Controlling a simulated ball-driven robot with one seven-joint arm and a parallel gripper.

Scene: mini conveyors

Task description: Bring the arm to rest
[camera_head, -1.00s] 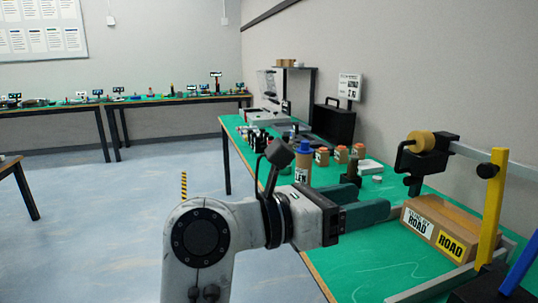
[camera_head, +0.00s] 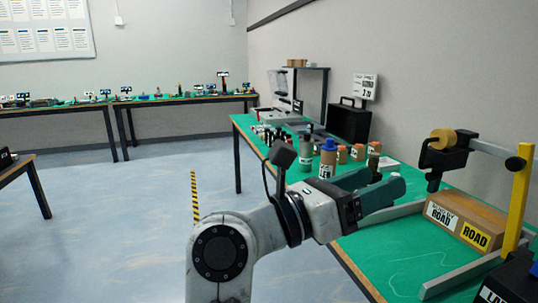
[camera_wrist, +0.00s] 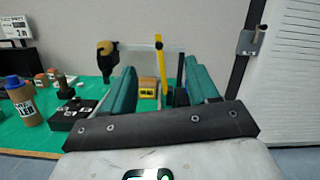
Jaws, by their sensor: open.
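My gripper (camera_head: 380,189) is at the end of my arm, in the lower middle of the head view, above the left edge of the green table (camera_head: 400,262). Its two green fingers are apart with nothing held between them. In the wrist view the fingers (camera_wrist: 163,88) stand wide apart, with the table's far things seen between them. The arm is bent at a round grey joint and reaches to the right.
A cardboard box (camera_head: 462,220) labelled ROAD lies right of my gripper, beside a yellow post (camera_head: 517,195) and a tape dispenser (camera_head: 445,150). A blue-capped bottle (camera_head: 328,160) and small jars stand behind. The floor (camera_head: 120,220) to the left is clear.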

